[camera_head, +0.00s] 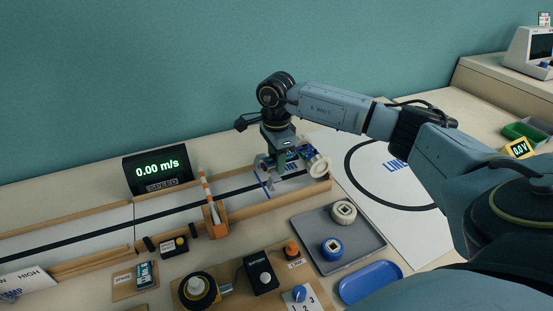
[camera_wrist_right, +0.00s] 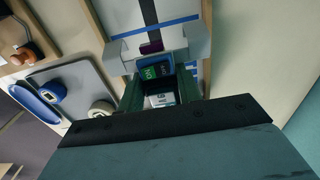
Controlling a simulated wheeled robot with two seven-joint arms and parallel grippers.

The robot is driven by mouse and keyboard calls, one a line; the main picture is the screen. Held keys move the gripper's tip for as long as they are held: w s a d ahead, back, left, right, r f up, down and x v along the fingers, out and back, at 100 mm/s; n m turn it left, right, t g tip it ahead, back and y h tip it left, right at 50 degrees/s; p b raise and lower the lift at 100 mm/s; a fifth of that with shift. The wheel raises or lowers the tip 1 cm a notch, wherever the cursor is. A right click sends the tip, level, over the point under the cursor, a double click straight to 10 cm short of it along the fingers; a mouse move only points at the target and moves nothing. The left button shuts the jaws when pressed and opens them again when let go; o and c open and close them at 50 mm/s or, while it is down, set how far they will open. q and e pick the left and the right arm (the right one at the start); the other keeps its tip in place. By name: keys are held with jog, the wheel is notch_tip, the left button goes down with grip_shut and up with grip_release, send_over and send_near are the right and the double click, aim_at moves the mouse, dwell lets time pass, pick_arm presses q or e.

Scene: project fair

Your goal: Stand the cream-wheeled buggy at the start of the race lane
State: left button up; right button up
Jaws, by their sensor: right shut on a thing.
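My right gripper (camera_head: 288,160) points down over the right end of the race lane (camera_head: 161,217) and is shut on the buggy. In the right wrist view, the buggy's body (camera_wrist_right: 158,72), with blue and green parts, sits between the fingers (camera_wrist_right: 160,50). I cannot tell whether its wheels touch the lane. A blue line (camera_head: 263,184) crosses the lane just left of the buggy. My left gripper is out of view.
An orange-and-white striped gate arm (camera_head: 206,187) stands at the lane left of the buggy. A grey tray (camera_head: 362,247) in front holds a white and a blue round part. A speed display (camera_head: 158,169) reads 0.00 m/s. Wooden rails edge the lane.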

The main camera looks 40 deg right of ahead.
jog(key=shift+a+p, duration=0.15)
jog(key=shift+p, duration=0.15)
dwell(0.6)
jog(key=shift+f, duration=0.6)
dwell(1.0)
jog(key=shift+f+b, duration=0.35)
jog(key=shift+b, duration=0.05)
dwell(0.4)
jog(key=shift+s+d, duration=0.1)
jog(key=shift+d, duration=0.25)
jog(key=shift+c, duration=0.7)
jog(key=shift+d+f, duration=0.1)
jog(key=shift+f, duration=0.05)
jog(key=shift+c, duration=0.4)
jog(key=o, duration=1.1)
jog(key=shift+d, duration=0.1)
jog(key=shift+o, duration=0.2)
jog(key=shift+a, duration=0.3)
